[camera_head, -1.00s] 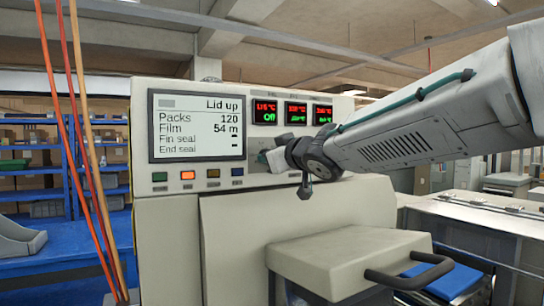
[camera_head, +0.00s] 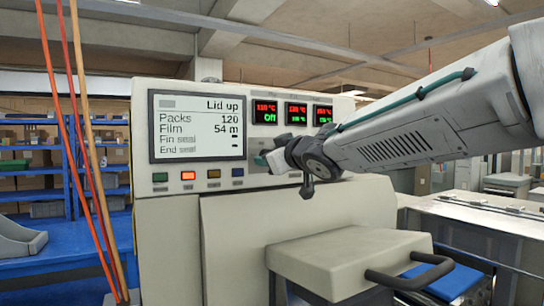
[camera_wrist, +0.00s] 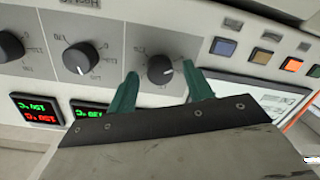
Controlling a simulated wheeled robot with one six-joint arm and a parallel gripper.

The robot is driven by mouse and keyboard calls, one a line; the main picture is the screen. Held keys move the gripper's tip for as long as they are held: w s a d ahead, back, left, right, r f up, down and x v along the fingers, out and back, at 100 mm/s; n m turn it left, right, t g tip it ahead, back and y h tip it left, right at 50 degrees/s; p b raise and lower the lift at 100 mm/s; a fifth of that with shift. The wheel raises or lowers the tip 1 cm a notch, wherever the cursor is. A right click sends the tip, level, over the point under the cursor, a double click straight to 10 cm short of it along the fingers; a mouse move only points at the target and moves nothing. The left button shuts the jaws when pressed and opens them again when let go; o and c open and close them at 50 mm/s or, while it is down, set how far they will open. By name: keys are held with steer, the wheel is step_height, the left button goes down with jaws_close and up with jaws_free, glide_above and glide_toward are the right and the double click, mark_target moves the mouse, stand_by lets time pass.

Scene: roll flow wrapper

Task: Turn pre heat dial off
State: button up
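A row of dark round dials is set on the machine's grey panel in the wrist view, which shows it upside down. My gripper (camera_wrist: 160,70) has one teal finger on each side of the right-hand dial (camera_wrist: 160,69), with a visible gap on both sides. That dial's white mark points toward the right. A middle dial (camera_wrist: 80,58) and another dial (camera_wrist: 9,46) lie to its left. Their labels are too small to read surely. In the head view my gripper (camera_head: 268,160) is at the panel below the left red-green display (camera_head: 265,112), which reads "Off" in green.
Two more displays (camera_head: 296,113) (camera_head: 323,114) show temperatures. A screen (camera_head: 197,126) reads "Lid up", above several coloured buttons (camera_head: 188,175). A lid with a black handle (camera_head: 410,277) juts out below the arm. Orange and red cables hang at the left.

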steer(key=v, duration=0.7)
steer(key=shift+s+d, duration=0.15)
steer(key=shift+s, duration=0.2)
